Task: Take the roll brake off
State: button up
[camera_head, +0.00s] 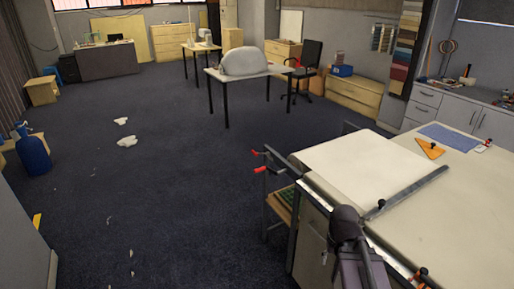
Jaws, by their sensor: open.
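Two red-ended levers (259,169) stick out to the left from dark arms at the near-left end of the long cloth table (460,215). They look like part of a roll holder, and one may be the roll brake, but they are too small to tell. A pale sheet of cloth (355,165) lies on the table beside them. A dark rounded part of my arm shows at the bottom centre, in front of the table edge. My gripper's fingertips do not show.
A grey bar (410,190) lies across the table. An orange triangle (430,148) and a blue mat (450,136) lie at its far side. A blue bottle (33,155) stands at the left. Dark carpet left of the table is mostly clear, with white scraps (127,141).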

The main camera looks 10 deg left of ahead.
aim_at(268, 153)
jog(key=u, duration=0.05)
jog(key=i, duration=0.9)
jog(key=u, duration=0.05)
